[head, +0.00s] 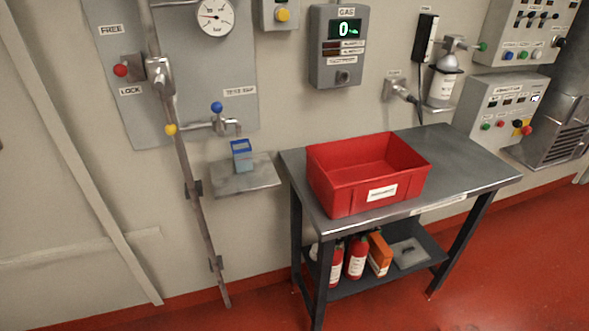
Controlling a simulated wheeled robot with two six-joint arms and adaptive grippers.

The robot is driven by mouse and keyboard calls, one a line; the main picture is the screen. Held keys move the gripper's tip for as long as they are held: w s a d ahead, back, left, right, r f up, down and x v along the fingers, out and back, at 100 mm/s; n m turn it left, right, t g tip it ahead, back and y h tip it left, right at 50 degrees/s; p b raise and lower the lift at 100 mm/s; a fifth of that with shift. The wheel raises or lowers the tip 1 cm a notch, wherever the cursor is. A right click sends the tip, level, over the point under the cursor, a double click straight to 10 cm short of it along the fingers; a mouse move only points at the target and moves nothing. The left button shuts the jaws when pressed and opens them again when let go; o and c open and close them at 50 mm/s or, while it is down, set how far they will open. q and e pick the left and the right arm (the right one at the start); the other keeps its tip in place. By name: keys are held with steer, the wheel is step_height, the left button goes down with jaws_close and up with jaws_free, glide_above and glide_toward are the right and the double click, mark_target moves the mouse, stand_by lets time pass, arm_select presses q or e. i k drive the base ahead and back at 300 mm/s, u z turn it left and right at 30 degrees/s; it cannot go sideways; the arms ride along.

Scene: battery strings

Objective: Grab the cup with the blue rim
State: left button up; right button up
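The cup with the blue rim (242,160) is a small, light blue-grey, squarish cup. It stands upright on a small metal wall shelf (245,181) left of the table. Neither of my grippers shows in the head view.
A metal table (465,165) stands right of the shelf with a red open crate (340,200) on it. Several red and orange items are on its lower shelf. A slanted pipe (187,170) runs just left of the wall shelf. Red floor in front is clear.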

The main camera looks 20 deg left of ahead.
mark_target(242, 157)
steer(key=z, duration=0.65)
steer(key=i, duration=0.95)
steer(key=u, duration=0.25)
